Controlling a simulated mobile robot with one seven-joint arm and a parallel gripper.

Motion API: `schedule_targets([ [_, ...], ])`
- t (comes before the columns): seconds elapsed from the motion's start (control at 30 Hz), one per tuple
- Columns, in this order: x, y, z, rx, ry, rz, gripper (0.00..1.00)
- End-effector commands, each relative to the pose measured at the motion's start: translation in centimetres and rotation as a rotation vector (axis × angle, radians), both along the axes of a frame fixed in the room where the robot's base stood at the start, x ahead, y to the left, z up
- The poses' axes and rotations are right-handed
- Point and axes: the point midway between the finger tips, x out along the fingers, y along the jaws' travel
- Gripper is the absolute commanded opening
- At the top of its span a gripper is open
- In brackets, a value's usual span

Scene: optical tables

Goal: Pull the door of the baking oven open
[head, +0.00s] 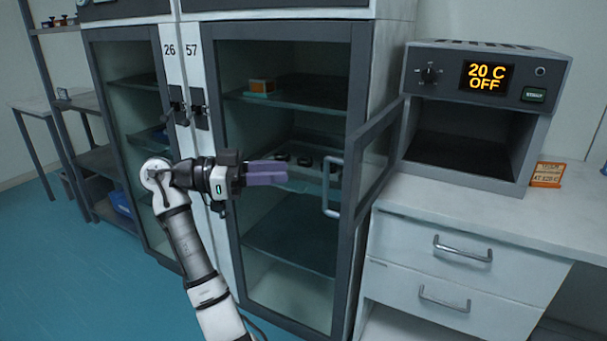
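The baking oven (555,75) stands on the white counter at the right, with a knob and a display reading "20 C OFF". Its door (377,165), a dark frame with a glass pane, stands wide open at the oven's left side, and the oven's cavity is exposed and looks empty. The door's pale bar handle (327,188) is on the door's near edge, facing left. My gripper (286,173), with purple fingers pointing right, is a short way left of the handle and appears apart from it. I cannot tell the gap between its fingers.
Tall glass-fronted cabinets (193,130) labelled 26 and 57 stand behind my arm. Drawers with bar handles (463,249) are under the counter (475,208). The blue floor (60,270) at left is clear.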

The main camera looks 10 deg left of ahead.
Motion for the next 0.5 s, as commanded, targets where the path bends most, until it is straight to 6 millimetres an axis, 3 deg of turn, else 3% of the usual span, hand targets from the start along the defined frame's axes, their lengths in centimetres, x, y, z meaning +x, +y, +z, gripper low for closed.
schedule_targets([
  [0.2, -0.7, 2.9, 0.0, 0.000, 0.001, 0.000, 0.28],
  [0.5, -0.9, 3.5, 0.0, 0.001, 0.001, -0.001, 0.28],
])
